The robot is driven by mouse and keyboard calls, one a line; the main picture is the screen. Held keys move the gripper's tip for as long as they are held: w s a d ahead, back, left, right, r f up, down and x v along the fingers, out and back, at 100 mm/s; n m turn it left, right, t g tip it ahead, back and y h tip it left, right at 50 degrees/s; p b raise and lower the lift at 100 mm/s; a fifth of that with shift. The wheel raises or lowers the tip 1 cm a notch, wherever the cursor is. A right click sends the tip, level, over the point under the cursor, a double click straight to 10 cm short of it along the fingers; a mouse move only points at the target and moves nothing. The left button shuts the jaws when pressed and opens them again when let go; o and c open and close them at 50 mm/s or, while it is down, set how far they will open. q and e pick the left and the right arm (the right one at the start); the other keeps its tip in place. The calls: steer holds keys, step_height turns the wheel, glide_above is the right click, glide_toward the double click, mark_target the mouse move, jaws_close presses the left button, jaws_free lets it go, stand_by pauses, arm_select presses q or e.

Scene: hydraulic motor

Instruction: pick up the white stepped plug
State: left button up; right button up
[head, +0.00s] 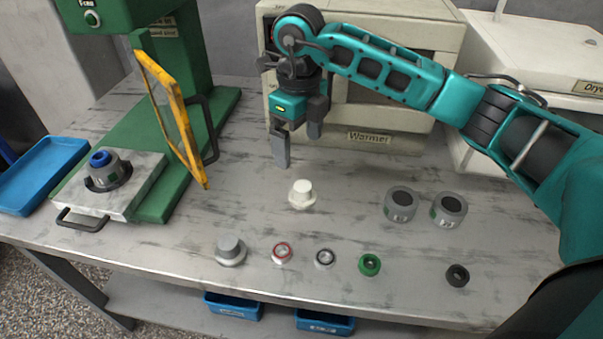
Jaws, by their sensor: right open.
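The white stepped plug (301,193) stands upright on the grey table, near the middle of the head view. It has a wide base and a narrower top. My right gripper (298,148) hangs above the table behind the plug, with its fingers pointing down. It is open and empty, and apart from the plug. My left gripper does not show.
A grey stepped plug (230,250), several rings (282,252) and two grey cylinders (401,203) stand on the table (330,225). The green press (130,120) with its yellow-framed guard (172,115) is at left. The warmer (370,115) stands behind my gripper.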

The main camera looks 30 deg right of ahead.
glide_above(302, 186)
step_height(302, 186, down, 6)
steer(key=shift+w+a+f, duration=0.1)
steer(key=shift+w+f, duration=0.05)
steer(key=shift+f, duration=3.25)
steer(key=c, duration=1.2)
steer(key=shift+o, duration=0.2)
steer(key=shift+r, duration=0.15)
